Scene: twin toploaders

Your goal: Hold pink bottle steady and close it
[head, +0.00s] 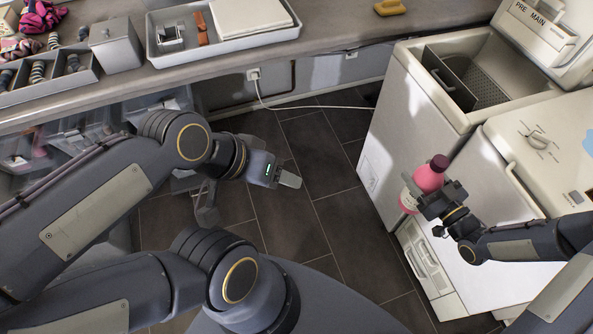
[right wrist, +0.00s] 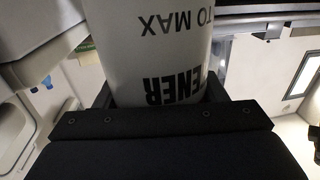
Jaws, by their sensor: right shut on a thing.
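The pink bottle (head: 428,179) has a dark red cap (head: 439,163) on its top and a pale label lower down. It is tilted a little to the right, in front of the white washing machines. My right gripper (head: 431,203) is shut on the bottle's body and holds it up off the floor. In the right wrist view the bottle's white label (right wrist: 155,45), with upside-down black letters, stands between the fingers. Whether the cap is tight cannot be seen. My left gripper (head: 287,179) is away to the left of the bottle, over the floor. Its finger gap is not clear.
One toploader (head: 420,125) has its lid up and its drum compartment open. A second, with a dial, stands to its right. A counter at the back carries a white tray (head: 215,50), a grey canister (head: 116,46) and socks in a divided box. Dark tiled floor is clear between.

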